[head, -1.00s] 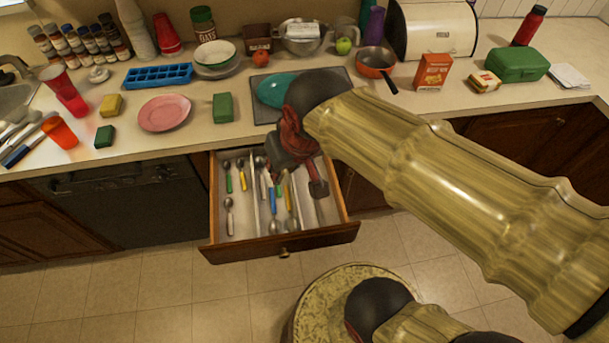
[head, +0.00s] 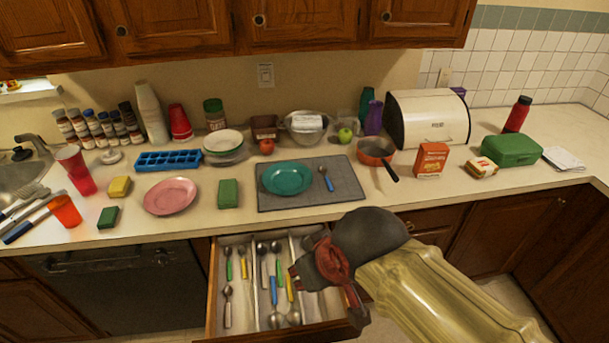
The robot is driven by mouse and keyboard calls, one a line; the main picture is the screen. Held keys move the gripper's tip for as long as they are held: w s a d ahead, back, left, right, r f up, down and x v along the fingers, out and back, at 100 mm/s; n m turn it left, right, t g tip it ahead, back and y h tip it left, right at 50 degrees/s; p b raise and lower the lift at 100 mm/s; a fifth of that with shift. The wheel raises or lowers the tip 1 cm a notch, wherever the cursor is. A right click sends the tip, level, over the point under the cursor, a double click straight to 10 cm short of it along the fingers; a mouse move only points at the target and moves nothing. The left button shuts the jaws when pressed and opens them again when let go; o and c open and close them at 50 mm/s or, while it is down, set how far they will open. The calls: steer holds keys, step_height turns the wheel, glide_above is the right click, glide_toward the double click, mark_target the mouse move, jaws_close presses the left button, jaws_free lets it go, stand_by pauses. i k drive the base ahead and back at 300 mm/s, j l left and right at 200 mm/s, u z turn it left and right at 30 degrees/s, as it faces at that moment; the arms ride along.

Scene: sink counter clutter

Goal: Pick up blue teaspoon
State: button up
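A spoon with a blue handle (head: 328,183) lies on the grey mat (head: 345,200), just right of the teal plate (head: 287,178). Another blue-handled spoon (head: 273,290) lies in the open drawer (head: 214,310) among several other pieces of cutlery. My gripper (head: 322,290) hangs over the right part of the drawer, apart from the mat spoon and nearer the front. Its dark fingers look spread, with nothing seen between them. The gripper and wrist hide part of the drawer's right side.
A pan (head: 375,152) stands right of the mat, its handle pointing forward. A green sponge (head: 229,194) and pink plate (head: 170,196) lie left of it. An orange-red box (head: 431,160) stands farther right. The counter strip in front of the mat is clear.

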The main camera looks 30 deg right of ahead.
mark_target(322, 169)
steer(key=l, duration=1.65)
steer(key=i+l+u, duration=0.1)
steer(key=i+l, duration=0.5)
steer(key=i, duration=0.1)
